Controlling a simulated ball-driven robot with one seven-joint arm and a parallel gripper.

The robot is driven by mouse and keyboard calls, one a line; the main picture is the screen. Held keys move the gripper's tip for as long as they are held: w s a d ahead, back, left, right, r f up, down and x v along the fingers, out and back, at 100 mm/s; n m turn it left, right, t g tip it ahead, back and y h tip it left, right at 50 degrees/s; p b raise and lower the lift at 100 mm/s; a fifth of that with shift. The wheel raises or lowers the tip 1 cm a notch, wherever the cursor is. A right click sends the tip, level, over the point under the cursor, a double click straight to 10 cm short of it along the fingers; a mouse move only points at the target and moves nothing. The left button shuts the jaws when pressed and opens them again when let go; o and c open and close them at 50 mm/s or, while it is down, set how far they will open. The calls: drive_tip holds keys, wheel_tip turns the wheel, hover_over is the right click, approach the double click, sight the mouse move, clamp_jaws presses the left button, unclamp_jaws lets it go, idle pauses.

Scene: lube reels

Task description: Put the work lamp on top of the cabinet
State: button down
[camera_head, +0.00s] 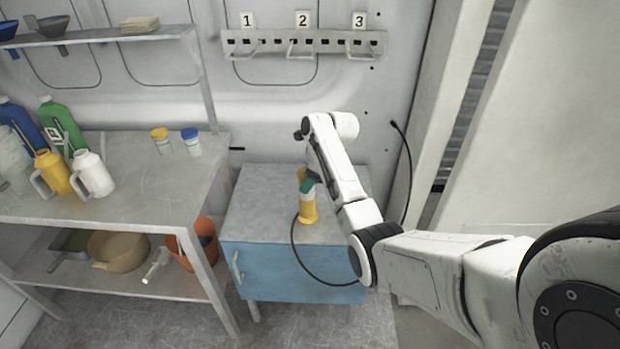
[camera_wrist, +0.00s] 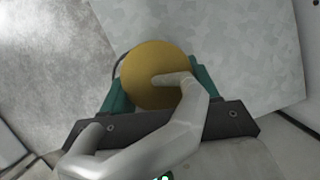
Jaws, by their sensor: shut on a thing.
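The yellow work lamp (camera_head: 308,208) is upright over the grey top of the blue cabinet (camera_head: 255,215). Its base appears at or just above the top; I cannot tell whether it touches. My gripper (camera_head: 311,184) has teal fingers and is shut on the lamp's upper part. In the wrist view, the lamp's round yellow end (camera_wrist: 145,70) and a grey hook-like part (camera_wrist: 178,82) show between the teal fingers (camera_wrist: 160,95). Part of the lamp is hidden by the fingers.
A black cable (camera_head: 315,282) loops from the lamp past the cabinet front and up to the wall at right. A metal workbench (camera_head: 150,205) with bottles and jars stands left. A numbered hook rail (camera_head: 300,42) hangs above. Much of the cabinet top is clear.

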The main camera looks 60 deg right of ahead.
drive_tip(key=shift+c, duration=1.4)
unclamp_jaws()
drive_tip(key=shift+f, duration=0.1)
drive_tip(key=v, duration=1.2)
drive_tip(key=shift+b, duration=0.3)
